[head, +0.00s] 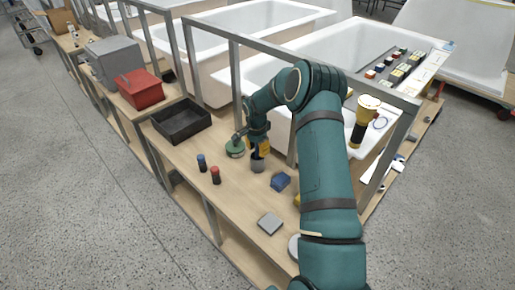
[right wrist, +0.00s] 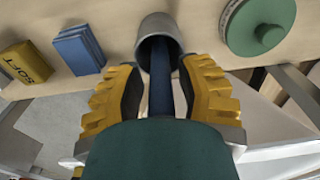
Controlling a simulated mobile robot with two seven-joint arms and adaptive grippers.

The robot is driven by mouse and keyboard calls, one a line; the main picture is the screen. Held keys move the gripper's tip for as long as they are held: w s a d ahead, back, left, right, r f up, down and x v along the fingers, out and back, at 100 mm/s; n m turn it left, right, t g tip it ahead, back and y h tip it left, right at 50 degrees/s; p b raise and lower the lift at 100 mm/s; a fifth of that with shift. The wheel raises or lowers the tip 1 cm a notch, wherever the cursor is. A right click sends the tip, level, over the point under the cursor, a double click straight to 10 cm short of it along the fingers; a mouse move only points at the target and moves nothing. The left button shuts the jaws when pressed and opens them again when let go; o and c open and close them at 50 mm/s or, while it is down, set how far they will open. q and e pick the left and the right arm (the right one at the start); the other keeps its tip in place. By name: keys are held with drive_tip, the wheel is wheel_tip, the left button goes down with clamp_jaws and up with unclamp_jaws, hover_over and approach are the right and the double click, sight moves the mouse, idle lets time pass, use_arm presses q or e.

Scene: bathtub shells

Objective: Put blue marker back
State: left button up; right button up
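The blue marker (right wrist: 161,85) stands between my right gripper's fingers in the right wrist view, its far end inside the grey cup (right wrist: 157,32). In the head view the grey cup (head: 257,166) stands on the workbench, directly below my right gripper (head: 260,150); the marker is hard to make out there. The yellow fingers of the right gripper (right wrist: 161,85) flank the marker, and narrow gaps seem to show on both sides of it, so they look slightly open. The marker's near end is hidden behind the palm. My left gripper is not in view.
A green-knobbed round object (head: 236,148) stands close beside the cup. A blue block (head: 280,181), blue-topped can (head: 202,162), red-topped can (head: 215,175) and grey block (head: 270,223) lie around. A black tray (head: 181,121) is further back. Metal posts and white bathtub shells border the bench.

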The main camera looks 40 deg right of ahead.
drive_tip(key=shift+r, duration=0.1)
drive_tip(key=shift+r, duration=0.3)
drive_tip(key=r+p, duration=0.1)
drive_tip(key=r, duration=0.6)
drive_tip(key=r+p, duration=0.1)
drive_tip(key=r, duration=0.3)
drive_tip(key=shift+s+a+r+p, duration=0.1)
drive_tip(key=shift+a+r+p, duration=0.2)
drive_tip(key=s+a+f+n+t+y, duration=0.15)
drive_tip(key=a+f+n, duration=0.25)
drive_tip(key=a+f, duration=0.5)
drive_tip(key=s+a+f+n+g+y, duration=0.1)
drive_tip(key=s+a+f+n+y, duration=0.25)
drive_tip(key=a, duration=0.95)
drive_tip(key=s+a+f+n, duration=0.2)
drive_tip(key=s+a+n, duration=0.2)
drive_tip(key=s+a, duration=0.3)
drive_tip(key=s+a+f+n, duration=0.3)
drive_tip(key=s+a+n, duration=0.1)
drive_tip(key=s+a, duration=0.4)
drive_tip(key=shift+s+f+t+h, duration=0.3)
drive_tip(key=shift+s+t, duration=0.15)
drive_tip(key=shift+s, duration=0.45)
